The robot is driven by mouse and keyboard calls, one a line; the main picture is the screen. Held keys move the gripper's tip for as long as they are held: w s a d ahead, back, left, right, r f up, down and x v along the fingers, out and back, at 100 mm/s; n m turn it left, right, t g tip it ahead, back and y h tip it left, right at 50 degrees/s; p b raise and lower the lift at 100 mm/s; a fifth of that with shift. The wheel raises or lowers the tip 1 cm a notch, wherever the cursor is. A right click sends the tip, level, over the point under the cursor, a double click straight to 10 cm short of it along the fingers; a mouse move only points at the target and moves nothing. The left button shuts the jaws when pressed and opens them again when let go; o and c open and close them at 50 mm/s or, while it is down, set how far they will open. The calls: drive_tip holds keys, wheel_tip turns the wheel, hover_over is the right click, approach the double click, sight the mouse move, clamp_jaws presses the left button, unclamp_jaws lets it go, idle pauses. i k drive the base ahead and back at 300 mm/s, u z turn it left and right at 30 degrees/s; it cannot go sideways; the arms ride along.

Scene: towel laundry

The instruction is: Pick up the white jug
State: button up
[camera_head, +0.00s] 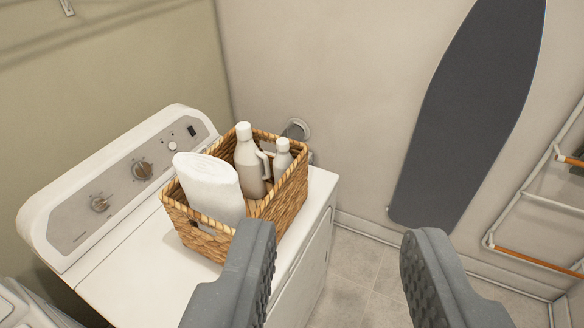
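A white jug (249,160) with a white cap and a side handle stands upright in a wicker basket (206,240). The basket is on top of a white dryer-like machine (120,270). The jug's lower part is hidden by the basket and the things in it. My gripper (338,250) is open and empty, with its two grey fingers wide apart at the bottom of the view. The left finger overlaps the basket's front right edge in the picture. The jug is up and to the left of the space between the fingers.
A white rolled towel or paper pack (209,187) and a smaller white bottle (282,160) share the basket with the jug. A dark ironing board (470,120) leans or hangs on the back wall. A white rack (545,200) is at right. Tiled floor (355,265) is clear.

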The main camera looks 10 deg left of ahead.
sight(251, 164)
drive_tip(key=z, duration=1.45)
drive_tip(key=i, duration=2.45)
drive_tip(key=u, duration=2.95)
drive_tip(key=i, duration=0.8)
drive_tip(key=u, duration=0.1)
